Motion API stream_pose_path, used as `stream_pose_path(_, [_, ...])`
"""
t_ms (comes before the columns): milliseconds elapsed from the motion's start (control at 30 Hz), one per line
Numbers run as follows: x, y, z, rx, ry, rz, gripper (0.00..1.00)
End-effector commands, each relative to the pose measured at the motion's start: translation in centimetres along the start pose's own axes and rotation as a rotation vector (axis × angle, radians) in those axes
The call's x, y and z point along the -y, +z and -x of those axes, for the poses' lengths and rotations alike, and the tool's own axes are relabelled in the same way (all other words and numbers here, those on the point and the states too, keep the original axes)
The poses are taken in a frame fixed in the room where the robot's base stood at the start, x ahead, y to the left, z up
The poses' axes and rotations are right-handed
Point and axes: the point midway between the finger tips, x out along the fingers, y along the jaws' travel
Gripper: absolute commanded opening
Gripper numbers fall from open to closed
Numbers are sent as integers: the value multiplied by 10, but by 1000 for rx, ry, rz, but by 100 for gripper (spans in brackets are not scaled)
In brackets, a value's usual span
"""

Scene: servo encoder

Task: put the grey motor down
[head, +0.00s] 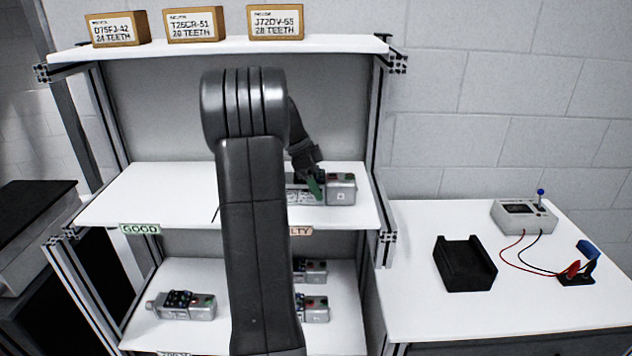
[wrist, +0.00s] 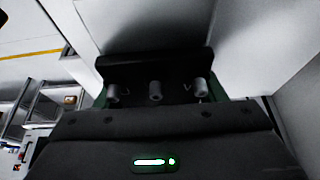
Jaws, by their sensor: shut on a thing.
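The grey motor (head: 342,190) is at the middle shelf, on its right half, above a tag of which only "LTY" shows. It is a grey block with a red and a green spot on top. My gripper (head: 315,186), with green fingertips, is shut on it, and a finger covers part of its front. My arm hides its left end. I cannot tell whether its underside touches the shelf. In the wrist view, my gripper (wrist: 156,92) shows green edges beside a dark part with grey pegs; the motor is not clearly made out there.
The middle shelf (head: 150,190) is bare on its left, above a "GOOD" tag (head: 140,229). Several similar motors stand on the lower shelf, one at left (head: 182,305). Boxes (head: 194,25) line the top shelf. The right table holds a black cradle (head: 465,264) and a wired tester (head: 524,215).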

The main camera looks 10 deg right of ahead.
Motion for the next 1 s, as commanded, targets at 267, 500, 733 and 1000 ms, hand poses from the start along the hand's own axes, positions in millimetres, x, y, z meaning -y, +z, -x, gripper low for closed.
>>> stream_pose_path(267, [0,0,-1,0,1,0,85])
stream_pose_path(500, [0,-1,4,0,-1,0,85])
stream_pose_path(733, [1,0,40,0,-4,1,85])
stream_pose_path(1000, [0,0,73,0,-1,1,85])
